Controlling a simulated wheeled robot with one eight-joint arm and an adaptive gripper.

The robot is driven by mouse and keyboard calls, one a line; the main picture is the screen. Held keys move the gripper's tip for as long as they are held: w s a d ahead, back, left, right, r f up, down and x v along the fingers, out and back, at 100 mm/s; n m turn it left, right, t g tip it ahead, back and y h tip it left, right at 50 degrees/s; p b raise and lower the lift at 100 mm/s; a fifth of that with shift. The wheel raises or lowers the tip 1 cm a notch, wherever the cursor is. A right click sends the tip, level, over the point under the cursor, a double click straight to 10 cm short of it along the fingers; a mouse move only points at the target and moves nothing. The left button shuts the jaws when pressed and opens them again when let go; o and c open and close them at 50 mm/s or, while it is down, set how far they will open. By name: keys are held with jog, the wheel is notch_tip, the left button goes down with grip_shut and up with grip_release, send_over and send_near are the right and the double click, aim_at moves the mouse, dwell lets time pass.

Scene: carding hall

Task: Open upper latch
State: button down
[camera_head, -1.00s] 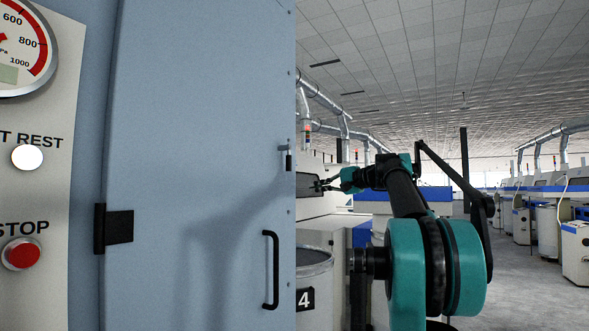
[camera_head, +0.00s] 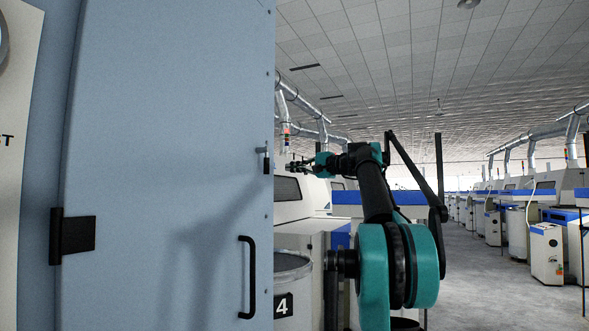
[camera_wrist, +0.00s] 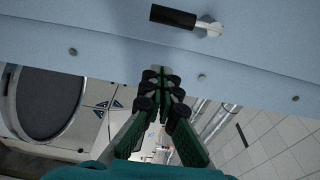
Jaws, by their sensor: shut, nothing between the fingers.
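A small latch (camera_head: 266,160) with a black grip and a silver pivot is near the right edge of a blue-grey cabinet door. Its grip hangs straight down in the head view. The latch also shows at the top of the wrist view (camera_wrist: 175,18), with its silver pivot to the right. My gripper (camera_head: 290,167) is just right of the latch in the head view, beyond the door's edge. In the wrist view my gripper (camera_wrist: 161,76) is shut and empty, its tips near the door edge, apart from the latch. No second latch is visible.
A black pull handle (camera_head: 247,277) is lower on the door (camera_head: 160,120), and a black hinge (camera_head: 72,236) is at its left. A drum marked 4 (camera_head: 292,268) stands beyond the door's edge. Open floor (camera_head: 480,285) lies at right.

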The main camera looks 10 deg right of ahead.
jog(key=shift+w+a, duration=0.15)
jog(key=shift+a, duration=0.95)
jog(key=shift+w+a, duration=0.2)
jog(key=shift+a, duration=0.85)
jog(key=shift+w+a, duration=0.15)
jog(key=shift+a, duration=0.95)
